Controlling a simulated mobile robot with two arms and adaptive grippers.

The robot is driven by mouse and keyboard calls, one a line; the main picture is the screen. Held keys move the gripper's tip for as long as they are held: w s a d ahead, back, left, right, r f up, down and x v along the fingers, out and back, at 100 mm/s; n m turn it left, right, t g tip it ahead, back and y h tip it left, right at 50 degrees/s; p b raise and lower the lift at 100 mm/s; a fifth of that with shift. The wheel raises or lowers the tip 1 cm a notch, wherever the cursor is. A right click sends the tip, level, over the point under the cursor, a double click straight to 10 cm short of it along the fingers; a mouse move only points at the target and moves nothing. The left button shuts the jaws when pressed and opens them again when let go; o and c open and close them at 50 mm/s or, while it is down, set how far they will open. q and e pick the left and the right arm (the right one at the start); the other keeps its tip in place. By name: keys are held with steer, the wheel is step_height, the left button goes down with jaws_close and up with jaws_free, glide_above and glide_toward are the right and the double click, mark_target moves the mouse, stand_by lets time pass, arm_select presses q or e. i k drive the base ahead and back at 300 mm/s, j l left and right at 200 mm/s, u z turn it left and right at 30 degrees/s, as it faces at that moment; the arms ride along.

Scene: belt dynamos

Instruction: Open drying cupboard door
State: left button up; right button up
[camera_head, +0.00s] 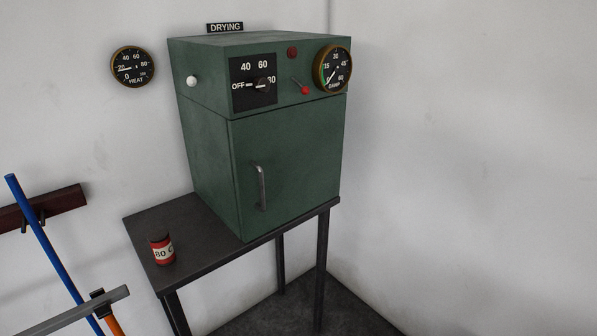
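The green drying cupboard (207,150) stands on a dark table against the white wall, with a "DRYING" sign (225,28) above it. Its door (300,150) is the lower front panel and looks closed, flush with the body. A grey vertical bar handle (261,187) is on the door's left side. Nothing touches the handle. Neither of my grippers is in this view.
The dark table (200,225) carries a red tin (161,249) at its left. Above the door are a dial knob (262,86), a red-tipped lever (304,90) and a gauge (333,68). A blue pole (45,240) leans at lower left. Space right of the table looks clear.

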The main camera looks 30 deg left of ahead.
mark_target(286, 162)
steer(key=i+j+u, duration=0.1)
steer(key=u, duration=0.6)
